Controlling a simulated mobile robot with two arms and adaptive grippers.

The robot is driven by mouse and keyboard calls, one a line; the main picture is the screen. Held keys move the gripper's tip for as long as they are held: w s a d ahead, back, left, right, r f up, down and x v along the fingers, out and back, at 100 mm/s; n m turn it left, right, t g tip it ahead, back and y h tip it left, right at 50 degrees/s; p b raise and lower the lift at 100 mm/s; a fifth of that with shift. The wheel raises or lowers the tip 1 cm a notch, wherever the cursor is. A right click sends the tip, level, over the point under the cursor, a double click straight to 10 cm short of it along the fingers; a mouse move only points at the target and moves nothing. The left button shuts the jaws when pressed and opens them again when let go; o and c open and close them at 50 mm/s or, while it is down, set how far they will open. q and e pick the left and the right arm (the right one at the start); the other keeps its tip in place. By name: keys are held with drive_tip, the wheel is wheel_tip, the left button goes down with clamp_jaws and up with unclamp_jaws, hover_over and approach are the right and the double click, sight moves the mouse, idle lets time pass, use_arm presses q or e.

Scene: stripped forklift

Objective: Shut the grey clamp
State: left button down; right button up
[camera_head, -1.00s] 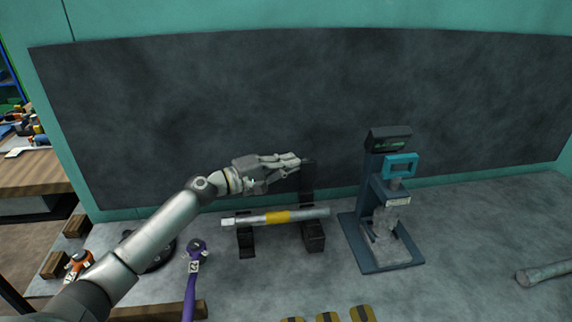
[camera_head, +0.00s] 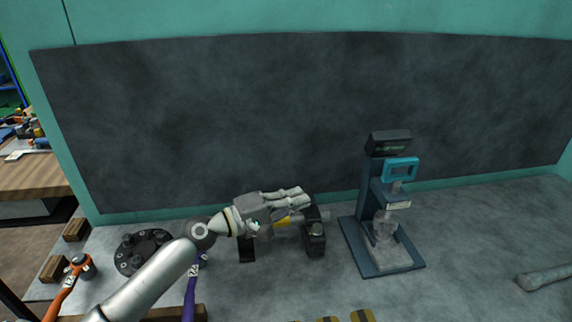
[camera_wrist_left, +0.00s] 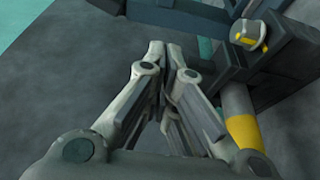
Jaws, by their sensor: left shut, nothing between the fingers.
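The dark grey clamp (camera_head: 315,243) stands on the bench at the right end of a silver pipe (camera_head: 288,232) with a yellow band. Its upper arm is down over the pipe; I cannot tell whether it is fully closed. My left gripper (camera_head: 305,192) is shut and empty, just above and behind the clamp, and hides much of the pipe. In the left wrist view the closed fingertips (camera_wrist_left: 165,47) are beside the clamp (camera_wrist_left: 285,65); contact is unclear. The banded pipe (camera_wrist_left: 240,125) runs to the right of the fingers there. My right gripper is not in view.
A blue press-like stand (camera_head: 372,200) is close to the clamp's right. A black flanged disc (camera_head: 130,252), an orange-handled tool (camera_head: 68,280) and a purple-handled tool (camera_head: 189,295) lie at left. A grey rod (camera_head: 545,277) lies far right. Bench between stand and rod is clear.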

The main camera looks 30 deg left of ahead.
use_arm(q)
drive_tip(key=shift+s+d+f, duration=0.3)
drive_tip(key=shift+s+f, duration=0.1)
drive_tip(key=shift+f, duration=0.1)
idle(0.3)
drive_tip(key=v, duration=1.2)
